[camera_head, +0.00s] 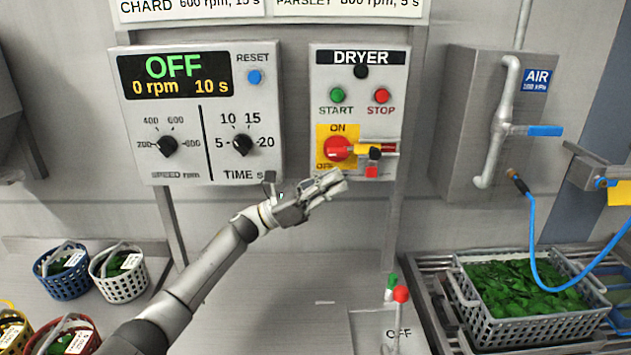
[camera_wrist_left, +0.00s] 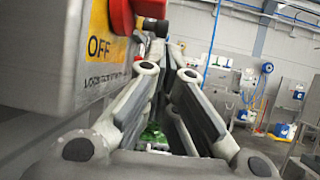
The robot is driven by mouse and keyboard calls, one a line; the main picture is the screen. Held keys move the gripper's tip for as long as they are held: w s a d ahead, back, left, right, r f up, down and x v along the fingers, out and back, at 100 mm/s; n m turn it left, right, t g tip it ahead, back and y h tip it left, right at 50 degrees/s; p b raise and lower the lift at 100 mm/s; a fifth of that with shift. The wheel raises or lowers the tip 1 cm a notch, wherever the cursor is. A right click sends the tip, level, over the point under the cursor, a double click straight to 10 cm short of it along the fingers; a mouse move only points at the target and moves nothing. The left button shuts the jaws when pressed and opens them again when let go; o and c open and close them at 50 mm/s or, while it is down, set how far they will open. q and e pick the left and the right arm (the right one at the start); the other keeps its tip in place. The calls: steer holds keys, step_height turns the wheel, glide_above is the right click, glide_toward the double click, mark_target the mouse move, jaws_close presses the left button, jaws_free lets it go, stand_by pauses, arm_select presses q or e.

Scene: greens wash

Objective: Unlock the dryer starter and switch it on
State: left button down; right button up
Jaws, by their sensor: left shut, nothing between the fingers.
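The dryer starter (camera_head: 360,110) is a grey wall box with a green START button (camera_head: 337,95), a red STOP button (camera_head: 382,96) and a yellow ON/OFF plate. A small red lock-like piece (camera_head: 372,171) with a dark top hangs under the handle. My right gripper is out of view.
Left of the starter is a control panel (camera_head: 203,172) reading OFF, 0 rpm, 10 s. A steel box with an air pipe (camera_head: 500,120) and blue lever stands right. Below are a crate of greens (camera_head: 530,328), small baskets (camera_head: 120,288) and a red-knobbed lever (camera_head: 401,294).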

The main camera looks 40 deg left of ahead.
mark_target(376, 159)
arm_select(q)
steer(key=p+x, duration=0.2)
steer(key=x, duration=0.3)
steer(key=shift+a+r, duration=0.1)
steer(key=shift+w+d+r+p, duration=0.2)
steer(key=shift+w+d+p, duration=0.35)
steer(key=shift+w+d, duration=0.1)
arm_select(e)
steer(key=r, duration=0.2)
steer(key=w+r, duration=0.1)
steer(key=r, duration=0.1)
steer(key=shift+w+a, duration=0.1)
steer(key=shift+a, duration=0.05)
arm_select(q)
steer(key=shift+s, duration=0.1)
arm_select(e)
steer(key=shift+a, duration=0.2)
arm_select(q)
steer(key=w+d+b, duration=0.2)
steer(key=d+b, duration=0.1)
steer(key=shift+w+d+r, duration=0.1)
steer(key=shift+w, duration=0.1)
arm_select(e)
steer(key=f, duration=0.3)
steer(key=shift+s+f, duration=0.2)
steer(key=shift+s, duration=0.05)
